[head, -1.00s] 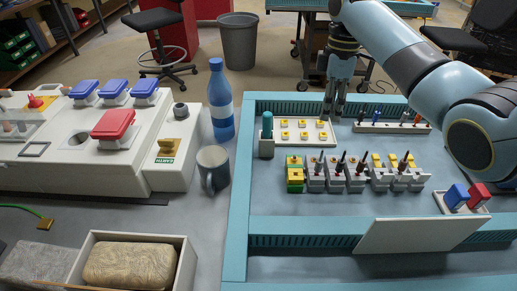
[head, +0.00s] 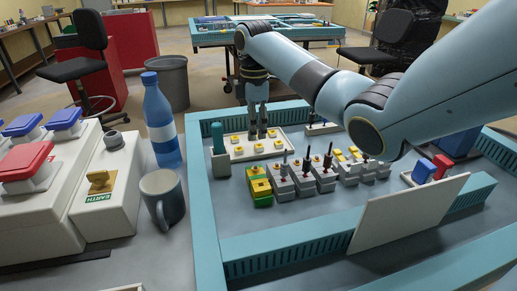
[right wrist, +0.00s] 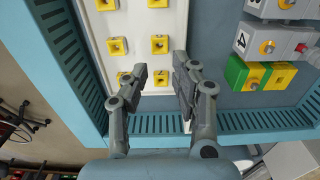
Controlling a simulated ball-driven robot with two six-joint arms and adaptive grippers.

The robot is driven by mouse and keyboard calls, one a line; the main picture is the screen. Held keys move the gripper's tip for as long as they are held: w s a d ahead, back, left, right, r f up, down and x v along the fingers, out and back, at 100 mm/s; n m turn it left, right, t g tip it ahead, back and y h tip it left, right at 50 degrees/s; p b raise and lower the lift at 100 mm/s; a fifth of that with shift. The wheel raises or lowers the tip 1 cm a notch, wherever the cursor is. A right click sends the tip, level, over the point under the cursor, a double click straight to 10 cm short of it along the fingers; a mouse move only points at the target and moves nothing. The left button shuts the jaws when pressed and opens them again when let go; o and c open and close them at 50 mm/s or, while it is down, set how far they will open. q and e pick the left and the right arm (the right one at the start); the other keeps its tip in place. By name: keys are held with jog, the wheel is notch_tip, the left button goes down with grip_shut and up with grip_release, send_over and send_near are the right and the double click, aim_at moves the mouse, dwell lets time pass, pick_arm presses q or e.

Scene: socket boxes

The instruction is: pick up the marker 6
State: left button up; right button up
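The white tray (head: 285,147) holds small yellow square pieces in two rows, among them one at the front (head: 258,148). I cannot read a number 6 on any of them, so I cannot tell which is marker 6. My right gripper (head: 257,134) is open and empty, pointing down at the tray's back part. In the right wrist view its fingers (right wrist: 160,72) are spread, with a yellow piece (right wrist: 159,76) showing between them and another (right wrist: 159,44) just beyond. The fingertips hide part of the tray. My left gripper is not in view.
Grey terminal blocks (head: 303,180) with upright tools and a green-yellow end block (head: 259,187) stand in front of the tray. A teal cylinder (head: 218,138) stands at its left. The blue frame wall (head: 205,200) borders them; a bottle (head: 160,120) and mug (head: 163,197) stand outside it.

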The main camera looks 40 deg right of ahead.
aim_at(257, 145)
jog(key=f, duration=0.4)
jog(key=shift+s+d+f, duration=0.1)
jog(key=shift+d+f, duration=0.15)
jog(key=shift+f, duration=0.1)
jog(key=shift+c, duration=0.4)
jog(key=shift+c, duration=1.3)
jog(key=shift+r, duration=0.15)
